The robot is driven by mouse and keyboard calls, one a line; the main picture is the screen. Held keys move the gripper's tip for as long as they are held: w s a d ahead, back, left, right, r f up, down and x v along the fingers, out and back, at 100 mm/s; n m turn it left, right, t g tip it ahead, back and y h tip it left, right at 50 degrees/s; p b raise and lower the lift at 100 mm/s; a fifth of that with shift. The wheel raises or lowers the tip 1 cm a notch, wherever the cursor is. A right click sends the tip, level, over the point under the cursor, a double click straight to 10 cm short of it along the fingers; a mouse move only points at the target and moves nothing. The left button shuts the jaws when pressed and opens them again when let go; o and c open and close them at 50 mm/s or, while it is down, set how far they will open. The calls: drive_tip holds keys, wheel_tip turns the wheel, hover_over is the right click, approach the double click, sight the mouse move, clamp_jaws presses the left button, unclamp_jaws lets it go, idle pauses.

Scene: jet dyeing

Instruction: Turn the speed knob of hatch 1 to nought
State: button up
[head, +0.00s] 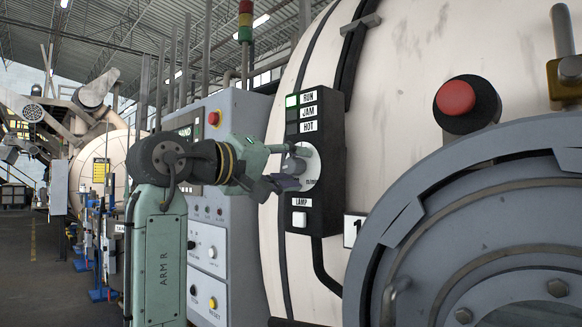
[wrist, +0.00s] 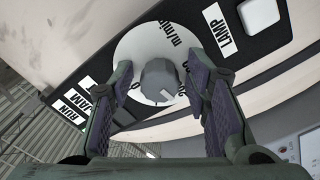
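The speed knob (wrist: 160,80) is a small grey cylinder on a round white dial (wrist: 150,48) marked m/min. A pale pointer line on its face points toward the lower right of the wrist view; the scale figures are partly hidden, so I cannot read its setting. The dial (head: 311,163) sits on the black control panel (head: 327,197) beside the hatch plate marked 1 (head: 352,231). My gripper (wrist: 159,78) is open, one finger either side of the knob, with visible gaps. In the head view my gripper (head: 291,166) is in front of the dial and hides part of it.
The panel has RUN, JAM and HOT labels with a green light (head: 291,101) lit at RUN, and a white LAMP button (head: 299,219) below. A red push button (head: 456,98) and the round grey hatch (head: 440,215) are to the right. A grey control cabinet (head: 240,255) stands behind my arm.

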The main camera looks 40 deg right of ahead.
clamp_jaws()
idle(0.3)
drive_tip(key=shift+m, duration=0.3)
drive_tip(key=m+p, duration=0.2)
drive_tip(key=m, duration=0.2)
drive_tip(key=m+p, duration=0.2)
drive_tip(key=m, duration=0.3)
drive_tip(key=shift+w+m, duration=0.1)
drive_tip(key=shift+m, duration=0.2)
drive_tip(key=m+p, duration=0.2)
drive_tip(key=m, duration=0.7)
drive_tip(key=shift+w+m+p, duration=0.1)
drive_tip(key=shift+m+p, duration=0.2)
drive_tip(key=shift+p, duration=0.1)
